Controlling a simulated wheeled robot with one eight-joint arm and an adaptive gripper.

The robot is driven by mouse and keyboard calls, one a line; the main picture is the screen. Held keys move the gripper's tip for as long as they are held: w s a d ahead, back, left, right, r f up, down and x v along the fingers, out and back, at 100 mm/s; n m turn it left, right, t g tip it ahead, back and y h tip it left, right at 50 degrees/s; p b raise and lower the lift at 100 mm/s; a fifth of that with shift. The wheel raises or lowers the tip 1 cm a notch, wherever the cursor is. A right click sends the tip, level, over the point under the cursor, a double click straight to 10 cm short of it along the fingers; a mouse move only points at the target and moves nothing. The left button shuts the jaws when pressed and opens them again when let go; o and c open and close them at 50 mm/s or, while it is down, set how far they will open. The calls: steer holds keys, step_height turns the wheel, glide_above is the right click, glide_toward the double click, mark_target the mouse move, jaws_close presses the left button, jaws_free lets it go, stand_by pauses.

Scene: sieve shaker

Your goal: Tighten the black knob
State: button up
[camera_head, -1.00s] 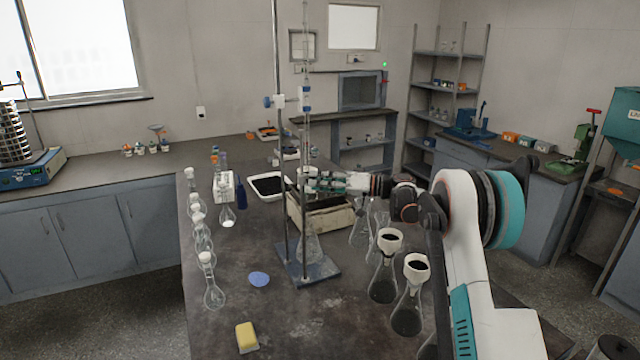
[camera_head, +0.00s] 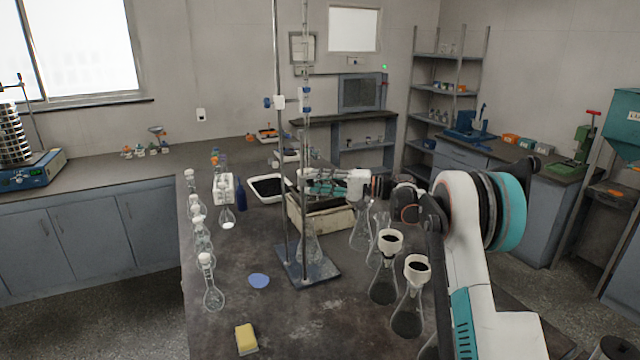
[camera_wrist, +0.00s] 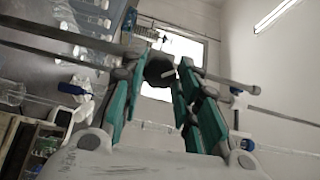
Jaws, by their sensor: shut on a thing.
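My gripper (camera_head: 306,182), with teal fingers, reaches left to the upright rods of the lab stand (camera_head: 318,273) at the table's middle. In the wrist view, my gripper (camera_wrist: 160,75) has its fingertips closed around a dark rounded piece, the black knob (camera_wrist: 159,67). The fingers cover its sides. In the head view the knob is too small and hidden to make out. A metal rod (camera_wrist: 231,84) passes across the wrist view at the fingertips. The stand stays upright, with a blue and white clamp (camera_head: 304,100) higher up.
Flasks with white funnels (camera_head: 390,242) stand below my arm. A beige box (camera_head: 318,217) lies under my gripper. Several small flasks line the table's left edge. A yellow sponge (camera_head: 246,338) and blue dish (camera_head: 259,281) lie in front. A sieve shaker (camera_head: 32,170) stands far left.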

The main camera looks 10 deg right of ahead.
steer(key=shift+m, duration=0.5)
steer(key=o, duration=1.1)
steer(key=v, duration=1.2)
